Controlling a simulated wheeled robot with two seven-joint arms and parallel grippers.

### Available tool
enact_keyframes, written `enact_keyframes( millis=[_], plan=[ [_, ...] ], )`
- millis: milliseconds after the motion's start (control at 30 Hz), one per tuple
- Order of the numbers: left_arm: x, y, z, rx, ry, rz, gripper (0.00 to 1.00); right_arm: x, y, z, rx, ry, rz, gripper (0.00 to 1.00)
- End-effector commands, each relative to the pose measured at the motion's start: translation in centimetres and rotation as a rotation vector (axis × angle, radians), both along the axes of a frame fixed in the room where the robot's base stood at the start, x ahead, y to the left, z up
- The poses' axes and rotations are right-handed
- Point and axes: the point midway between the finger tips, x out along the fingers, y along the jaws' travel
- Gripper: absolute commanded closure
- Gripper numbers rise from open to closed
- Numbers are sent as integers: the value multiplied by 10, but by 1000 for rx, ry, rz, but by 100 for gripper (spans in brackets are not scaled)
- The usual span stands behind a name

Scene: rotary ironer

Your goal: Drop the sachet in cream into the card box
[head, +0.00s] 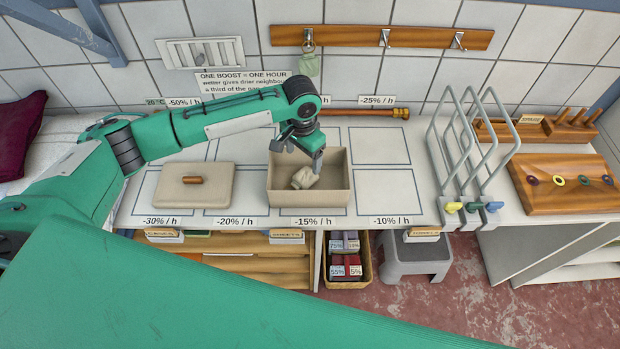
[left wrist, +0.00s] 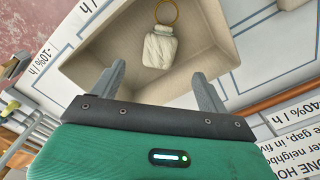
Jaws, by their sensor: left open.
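The cream sachet (head: 304,178) is inside the open card box (head: 312,200), which stands on the counter at the -15% / h place. In the left wrist view the sachet (left wrist: 160,47) has a brass-coloured ring at its top and lies against the inside of the box (left wrist: 105,45). My left gripper (head: 317,163) points down over the box. In the left wrist view its two fingers (left wrist: 158,82) are apart with nothing between them, and the sachet is beyond the tips. My right gripper is not in view.
A beige lid with a wooden handle (head: 193,186) lies left of the box. The marked place right of the box (head: 385,187) is bare. A wire rack (head: 466,145) stands farther right. A pale green sachet (head: 310,66) hangs from a wall hook behind.

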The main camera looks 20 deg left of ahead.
Motion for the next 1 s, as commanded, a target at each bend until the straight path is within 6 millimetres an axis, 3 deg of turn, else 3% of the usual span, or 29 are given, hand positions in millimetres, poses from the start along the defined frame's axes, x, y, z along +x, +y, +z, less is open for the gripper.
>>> enact_keyframes(
  millis=[167,600,800,1000],
  plan=[
    [1,0,21,-2,-5,-1,23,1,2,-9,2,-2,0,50],
    [1,0,114,0,-4,-1,23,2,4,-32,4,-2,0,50],
    [0,1,133,0,-1,0,23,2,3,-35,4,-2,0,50],
    [0,1,137,0,-1,0,23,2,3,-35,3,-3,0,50]
  ],
)
